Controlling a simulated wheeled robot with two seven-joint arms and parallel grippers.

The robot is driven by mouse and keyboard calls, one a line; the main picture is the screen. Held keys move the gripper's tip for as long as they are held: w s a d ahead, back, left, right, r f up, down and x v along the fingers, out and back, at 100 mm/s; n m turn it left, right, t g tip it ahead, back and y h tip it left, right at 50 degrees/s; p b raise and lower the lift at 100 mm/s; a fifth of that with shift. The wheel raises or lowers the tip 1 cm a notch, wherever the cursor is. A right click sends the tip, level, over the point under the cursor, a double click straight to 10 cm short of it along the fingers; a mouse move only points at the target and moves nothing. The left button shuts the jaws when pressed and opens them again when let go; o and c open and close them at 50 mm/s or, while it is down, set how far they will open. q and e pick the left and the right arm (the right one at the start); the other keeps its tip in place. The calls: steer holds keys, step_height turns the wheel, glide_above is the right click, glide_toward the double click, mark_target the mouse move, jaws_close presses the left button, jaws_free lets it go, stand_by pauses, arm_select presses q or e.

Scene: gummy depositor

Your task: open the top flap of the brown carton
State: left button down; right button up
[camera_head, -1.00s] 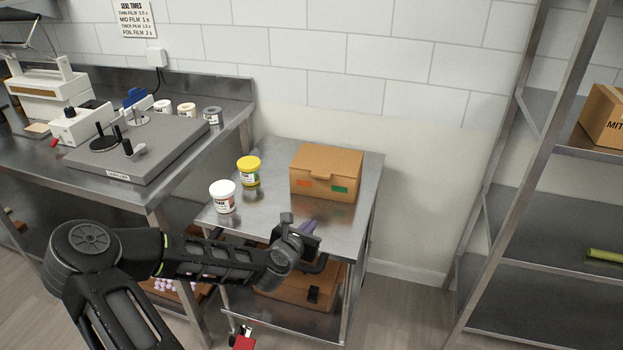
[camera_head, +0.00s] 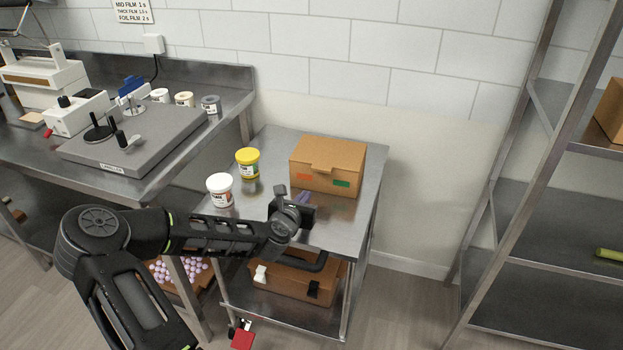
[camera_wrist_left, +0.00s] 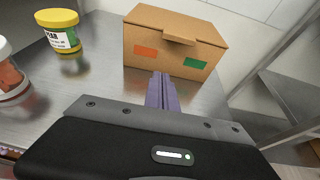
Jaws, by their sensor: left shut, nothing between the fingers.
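The brown carton (camera_head: 327,166) stands closed on the steel cart, with its top flap (camera_head: 322,150) down and a tab over the front edge. Its front has an orange and a green patch. The carton also shows in the left wrist view (camera_wrist_left: 170,50), with the tab (camera_wrist_left: 180,40) at its front. My left gripper (camera_head: 304,198) is just in front of the carton, low by its front face. Its purple fingers (camera_wrist_left: 161,88) are shut and empty, apart from the flap. My right gripper is not in view.
On the steel cart (camera_head: 265,205), a yellow-lidded jar (camera_head: 247,164) and a white-lidded jar (camera_head: 220,190) stand left of the carton. A brown case (camera_head: 300,280) sits on the lower shelf. A steel bench is at left, a rack at right.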

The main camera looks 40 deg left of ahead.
arm_select(q)
steer(key=x, duration=0.7)
steer(key=shift+w+a+r+p, duration=0.1)
steer(key=shift+r+p, duration=1.1)
steer(key=shift+r, duration=0.7)
steer(key=shift+r, duration=0.1)
